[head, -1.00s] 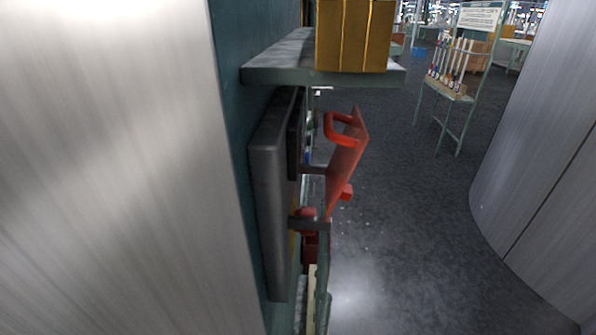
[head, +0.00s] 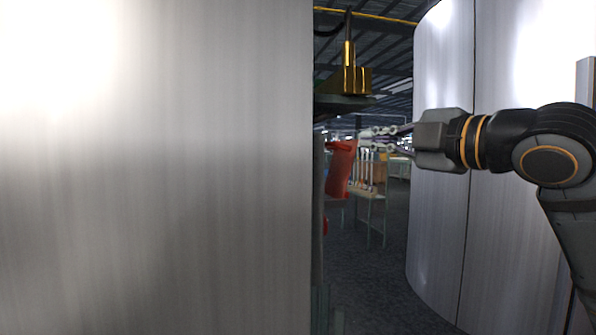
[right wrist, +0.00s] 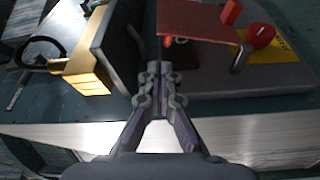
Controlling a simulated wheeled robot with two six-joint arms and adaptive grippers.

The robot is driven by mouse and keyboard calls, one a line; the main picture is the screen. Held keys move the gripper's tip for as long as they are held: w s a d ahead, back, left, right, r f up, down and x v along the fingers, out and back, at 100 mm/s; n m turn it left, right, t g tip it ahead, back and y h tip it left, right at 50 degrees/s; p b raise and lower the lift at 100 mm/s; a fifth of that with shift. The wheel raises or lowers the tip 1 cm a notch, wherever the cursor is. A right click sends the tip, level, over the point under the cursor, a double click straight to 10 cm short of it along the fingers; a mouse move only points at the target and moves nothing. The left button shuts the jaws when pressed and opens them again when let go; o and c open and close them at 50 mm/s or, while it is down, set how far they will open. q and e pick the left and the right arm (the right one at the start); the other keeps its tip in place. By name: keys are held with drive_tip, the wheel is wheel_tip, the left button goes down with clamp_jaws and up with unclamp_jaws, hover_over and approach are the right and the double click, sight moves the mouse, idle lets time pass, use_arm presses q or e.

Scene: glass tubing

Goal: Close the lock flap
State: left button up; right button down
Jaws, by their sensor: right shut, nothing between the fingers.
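The lock flap (head: 340,170) is a red plate that stands out from its grey mount, at the edge of the large metal panel in the head view. In the right wrist view the red flap (right wrist: 198,22) is at the top, right of centre. My right gripper (head: 366,134) comes in from the right with its fingertips just right of the flap's top. In the right wrist view my right gripper (right wrist: 158,72) is shut and empty, its tips just below the flap's left end. I cannot tell whether they touch. My left gripper is out of view.
A large metal panel (head: 155,170) hides the left half of the head view. A grey box (right wrist: 260,78) lies behind the flap. A curved metal wall (head: 437,200) stands right.

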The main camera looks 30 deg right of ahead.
sight(335, 144)
drive_tip(key=shift+n, duration=0.4)
drive_tip(key=w+p, duration=0.2)
drive_tip(key=w, duration=0.1)
drive_tip(key=w+a+p, duration=0.1)
drive_tip(key=w+p, duration=0.1)
drive_tip(key=w, duration=0.1)
drive_tip(key=w+a+p, duration=0.1)
drive_tip(key=w+p, duration=0.1)
drive_tip(key=w, duration=0.1)
drive_tip(key=shift+a+f, duration=0.2)
drive_tip(key=shift+f, duration=0.2)
use_arm(q)
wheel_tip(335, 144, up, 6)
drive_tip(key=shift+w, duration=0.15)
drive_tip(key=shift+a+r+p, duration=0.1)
drive_tip(key=shift+p, duration=0.2)
use_arm(e)
drive_tip(key=shift+s+d, duration=0.1)
